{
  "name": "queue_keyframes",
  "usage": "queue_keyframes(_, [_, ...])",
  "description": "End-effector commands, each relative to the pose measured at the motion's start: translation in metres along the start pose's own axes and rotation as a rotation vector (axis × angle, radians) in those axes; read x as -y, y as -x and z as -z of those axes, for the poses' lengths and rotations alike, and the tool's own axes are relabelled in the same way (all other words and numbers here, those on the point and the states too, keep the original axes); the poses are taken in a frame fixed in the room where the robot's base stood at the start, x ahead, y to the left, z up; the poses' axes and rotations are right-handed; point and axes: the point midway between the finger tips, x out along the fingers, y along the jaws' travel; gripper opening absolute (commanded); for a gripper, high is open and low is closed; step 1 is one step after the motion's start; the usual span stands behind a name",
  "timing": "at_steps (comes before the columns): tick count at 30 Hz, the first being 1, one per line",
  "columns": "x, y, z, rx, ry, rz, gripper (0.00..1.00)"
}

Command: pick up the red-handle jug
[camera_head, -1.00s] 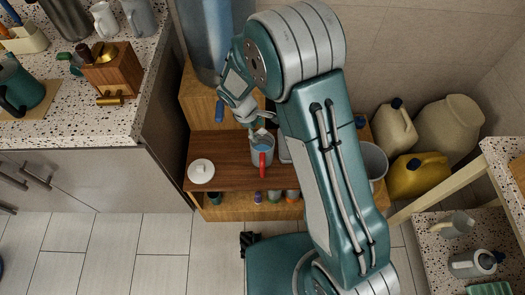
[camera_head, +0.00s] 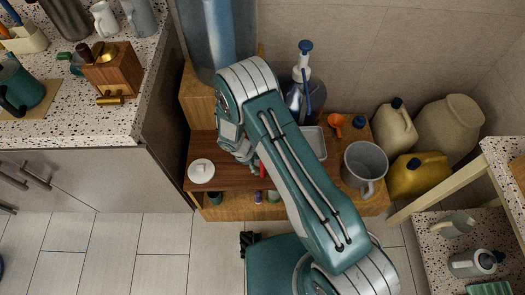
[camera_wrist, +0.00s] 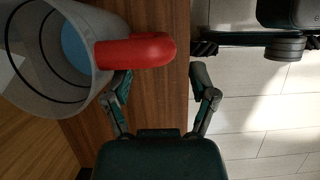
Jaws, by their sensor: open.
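The red-handle jug (camera_wrist: 62,58) is a grey see-through jug with something blue inside. It fills the upper left of the wrist view, with its red handle (camera_wrist: 137,51) pointing right. In the head view only a bit of red handle (camera_head: 262,169) shows; my arm hides the rest. My gripper (camera_wrist: 161,76) is open and empty. In the wrist view its left fingertip lies just below the handle and its right fingertip is to the right of the handle's end. I cannot tell the height gap to the handle.
A white lidded dish (camera_head: 201,172) stands left of the jug on the wooden shelf (camera_head: 228,183). To the right are a metal tray (camera_head: 313,143), an orange scoop (camera_head: 337,122), a large grey jug (camera_head: 365,160) and a pump bottle (camera_head: 303,85). The speckled counter (camera_head: 120,120) is at left.

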Motion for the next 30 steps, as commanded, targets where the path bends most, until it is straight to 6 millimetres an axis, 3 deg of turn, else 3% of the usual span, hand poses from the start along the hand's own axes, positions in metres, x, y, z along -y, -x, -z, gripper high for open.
queue_keyframes(7, [0.004, -0.038, -0.003, 0.000, 0.000, 0.002, 0.74])
queue_keyframes(16, [0.003, -0.042, -0.003, -0.001, -0.001, 0.001, 0.74])
queue_keyframes(21, [0.003, -0.042, -0.003, 0.000, -0.001, 0.001, 0.00])
queue_keyframes(30, [0.003, -0.042, -0.002, -0.001, -0.001, 0.000, 0.00])
